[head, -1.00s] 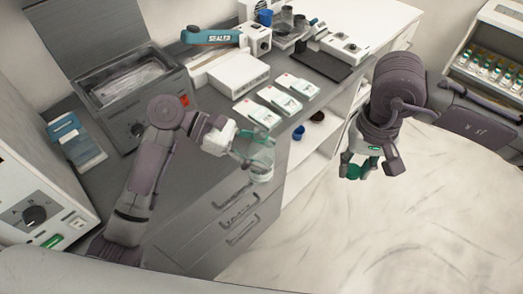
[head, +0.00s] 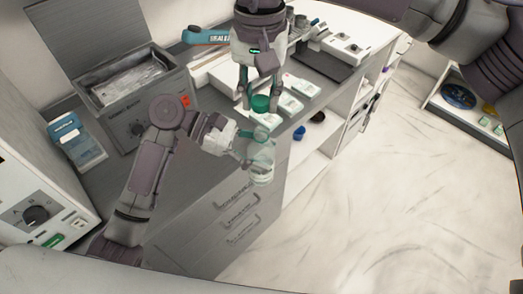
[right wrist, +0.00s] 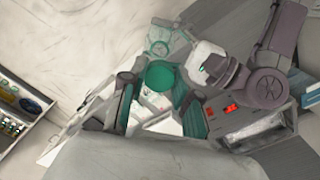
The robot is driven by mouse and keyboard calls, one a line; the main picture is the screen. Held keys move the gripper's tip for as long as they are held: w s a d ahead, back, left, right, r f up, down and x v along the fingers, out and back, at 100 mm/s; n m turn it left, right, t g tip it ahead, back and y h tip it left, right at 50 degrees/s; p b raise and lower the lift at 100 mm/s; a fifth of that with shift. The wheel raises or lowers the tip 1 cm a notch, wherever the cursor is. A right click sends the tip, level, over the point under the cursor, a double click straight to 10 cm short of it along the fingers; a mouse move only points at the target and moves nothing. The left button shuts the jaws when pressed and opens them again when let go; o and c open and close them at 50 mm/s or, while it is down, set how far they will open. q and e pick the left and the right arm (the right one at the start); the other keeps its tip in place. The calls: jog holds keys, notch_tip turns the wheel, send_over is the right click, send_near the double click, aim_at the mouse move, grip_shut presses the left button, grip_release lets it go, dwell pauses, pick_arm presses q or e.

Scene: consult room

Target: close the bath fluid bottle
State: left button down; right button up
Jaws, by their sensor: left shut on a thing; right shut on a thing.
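The bath fluid bottle (head: 262,174) is clear, with an open mouth, and stands out past the counter's front edge. My left gripper (head: 250,147) is shut on it and holds it upright or nearly so. The green cap (head: 260,103) is between the fingers of my right gripper (head: 261,98), above and slightly behind the bottle in the head view. The cap is apart from the bottle mouth. In the right wrist view the cap (right wrist: 160,75) fills the space between the fingers. The bottle (right wrist: 159,44) shows beyond it, partly hidden.
The grey counter (head: 190,175) with drawers carries an open metal bath (head: 130,85), white cartons (head: 305,88) and a sealer (head: 206,36). A blue cup (head: 299,132) sits on a shelf below. The floor (head: 340,210) to the right is clear.

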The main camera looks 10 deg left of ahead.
aim_at(261, 156)
jog(key=shift+f, duration=0.15)
jog(key=shift+f, duration=1.85)
jog(key=shift+f, duration=0.9)
jog(key=shift+f, duration=0.55)
